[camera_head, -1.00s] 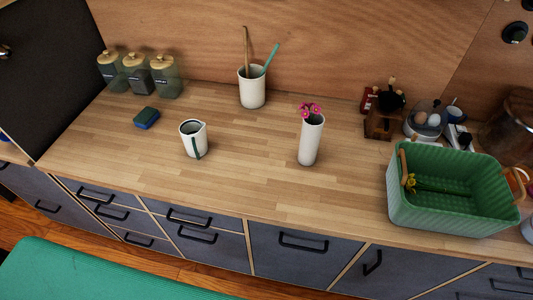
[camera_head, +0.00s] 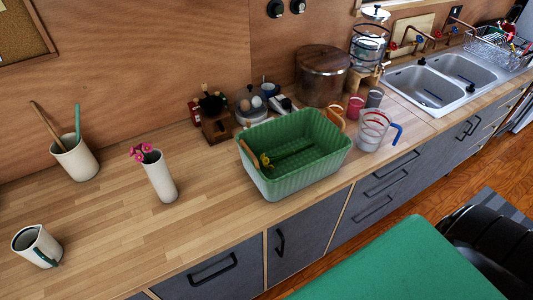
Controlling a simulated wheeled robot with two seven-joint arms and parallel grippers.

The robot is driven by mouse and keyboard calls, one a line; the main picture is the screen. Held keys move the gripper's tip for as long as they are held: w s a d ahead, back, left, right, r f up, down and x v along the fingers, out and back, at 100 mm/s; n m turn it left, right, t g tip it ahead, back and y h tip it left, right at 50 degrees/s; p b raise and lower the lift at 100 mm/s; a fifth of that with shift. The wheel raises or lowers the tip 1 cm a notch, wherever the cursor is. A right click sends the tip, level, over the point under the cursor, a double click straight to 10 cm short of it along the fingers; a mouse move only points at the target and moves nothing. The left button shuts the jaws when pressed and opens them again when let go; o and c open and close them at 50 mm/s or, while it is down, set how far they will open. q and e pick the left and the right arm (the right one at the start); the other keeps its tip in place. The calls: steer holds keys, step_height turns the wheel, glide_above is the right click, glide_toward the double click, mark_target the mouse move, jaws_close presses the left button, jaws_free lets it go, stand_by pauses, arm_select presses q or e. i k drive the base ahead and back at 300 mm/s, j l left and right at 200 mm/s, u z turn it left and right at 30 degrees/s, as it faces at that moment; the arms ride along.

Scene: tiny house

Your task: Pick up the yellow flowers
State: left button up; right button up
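The yellow flowers (camera_head: 265,160) lie in the green basket (camera_head: 318,178) on the wooden counter, in the middle of the head view. The yellow heads are at the basket's left end, close to its wooden handle, and green stems run to the right across the inside. The basket is open at the top. Neither of my grippers shows in the view.
A white vase (camera_head: 160,178) with pink flowers stands left of the basket. A measuring cup (camera_head: 372,130) stands right of it. A grinder (camera_head: 214,124), an egg bowl and a large pot (camera_head: 323,75) stand behind. The counter's front edge runs close below the basket.

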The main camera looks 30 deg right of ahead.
mark_target(286, 154)
steer(key=j+z, duration=0.1)
steer(key=z, duration=0.85)
steer(key=k+j+z, duration=0.1)
steer(key=z, duration=0.4)
